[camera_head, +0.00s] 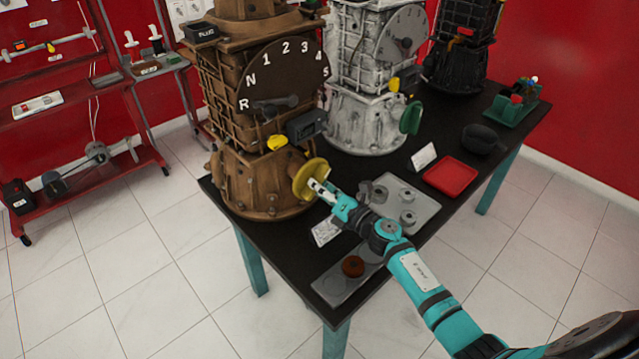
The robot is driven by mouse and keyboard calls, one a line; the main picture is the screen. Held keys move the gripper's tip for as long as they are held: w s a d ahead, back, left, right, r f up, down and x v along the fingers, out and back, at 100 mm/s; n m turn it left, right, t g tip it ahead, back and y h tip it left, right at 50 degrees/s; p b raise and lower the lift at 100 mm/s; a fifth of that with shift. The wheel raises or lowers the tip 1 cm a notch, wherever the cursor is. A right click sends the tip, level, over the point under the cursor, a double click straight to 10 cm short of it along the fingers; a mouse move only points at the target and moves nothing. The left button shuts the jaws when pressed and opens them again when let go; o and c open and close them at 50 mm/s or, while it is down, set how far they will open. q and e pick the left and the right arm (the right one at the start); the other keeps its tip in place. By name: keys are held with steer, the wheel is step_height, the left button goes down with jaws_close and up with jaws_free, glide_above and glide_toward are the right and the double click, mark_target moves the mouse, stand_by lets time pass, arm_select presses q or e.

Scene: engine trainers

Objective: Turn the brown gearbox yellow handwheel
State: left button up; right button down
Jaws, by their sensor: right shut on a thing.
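The brown gearbox (233,177) stands upright at the near left end of the black table. A dial plate (283,75) with R, N and numbers is on its front. Its yellow handwheel (308,172) sticks out low on its right side. My right gripper (321,187) is at the handwheel's near face and is shut on it; the fingertips cover part of the wheel. A smaller yellow knob (278,143) sits above on the gearbox. My left gripper is out of view.
A white gearbox (362,122) with a green handwheel (411,117) stands behind to the right, and a black one (459,62) beyond it. A grey plate (421,207) with parts, a red tray (451,174) and another plate (333,287) lie on the black table (448,205). A red shelf (70,107) is at left.

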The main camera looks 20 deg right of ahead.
steer(key=m+p, duration=0.3)
steer(key=m, duration=0.8)
steer(key=shift+r+p, duration=0.2)
steer(key=shift+p, duration=0.1)
stand_by(0.3)
steer(key=c, duration=1.2)
jaws_free()
steer(key=shift+c, duration=0.2)
steer(key=v, duration=1.2)
steer(key=shift+m, duration=0.3)
